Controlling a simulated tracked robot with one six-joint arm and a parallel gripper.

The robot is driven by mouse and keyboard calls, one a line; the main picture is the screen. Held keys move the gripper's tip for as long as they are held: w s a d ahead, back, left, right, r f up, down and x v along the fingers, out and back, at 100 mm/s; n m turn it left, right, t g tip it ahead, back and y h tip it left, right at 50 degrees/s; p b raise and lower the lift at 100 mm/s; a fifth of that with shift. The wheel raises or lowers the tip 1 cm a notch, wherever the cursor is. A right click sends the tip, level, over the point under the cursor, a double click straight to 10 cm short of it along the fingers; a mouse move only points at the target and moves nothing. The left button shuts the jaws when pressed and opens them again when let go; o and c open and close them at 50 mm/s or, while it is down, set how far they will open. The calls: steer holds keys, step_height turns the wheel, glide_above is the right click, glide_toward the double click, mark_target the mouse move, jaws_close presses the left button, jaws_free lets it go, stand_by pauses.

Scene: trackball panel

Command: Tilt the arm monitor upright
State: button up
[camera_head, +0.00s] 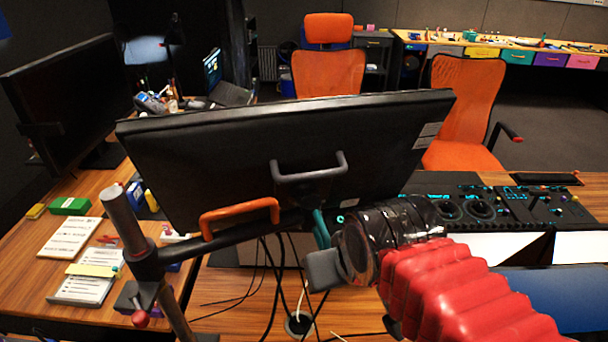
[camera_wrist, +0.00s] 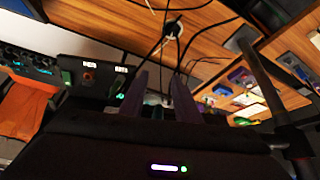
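The arm monitor (camera_head: 240,150) shows its black back in the head view. It looks tilted, with its top edge sloping up to the right. A grey handle (camera_head: 308,170) sticks out from its lower back, and an orange handle (camera_head: 238,214) sits lower left beside the support arm. The arm's post (camera_head: 125,220) stands at the left. My gripper (camera_head: 322,270) is below and right of the grey handle, apart from it. In the wrist view my gripper's two dark fingers (camera_wrist: 158,98) are spread with nothing between them. The monitor is not clearly visible there.
A trackball console (camera_head: 480,210) lies on the desk at right. Cables (camera_head: 265,275) hang behind the monitor near my gripper. Another monitor (camera_head: 65,100) stands at left. Papers and small boxes (camera_head: 70,206) cover the left desk. Orange chairs (camera_head: 328,72) stand beyond.

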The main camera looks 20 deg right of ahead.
steer(key=d+f+m+g, duration=0.1)
steer(key=d+f+m, duration=0.15)
steer(key=d, duration=0.45)
steer(key=m+y, duration=0.9)
steer(key=y, duration=0.5)
glide_toward(317, 174)
steer(key=s+d, duration=0.1)
steer(key=d, duration=0.1)
steer(key=shift+a+n+t, duration=0.1)
steer(key=shift+n+t, duration=0.15)
steer(key=shift+t, duration=0.05)
steer(key=shift+a, duration=0.1)
steer(key=x, duration=1.3)
steer(key=shift+w+a, duration=0.1)
steer(key=shift+a, duration=0.25)
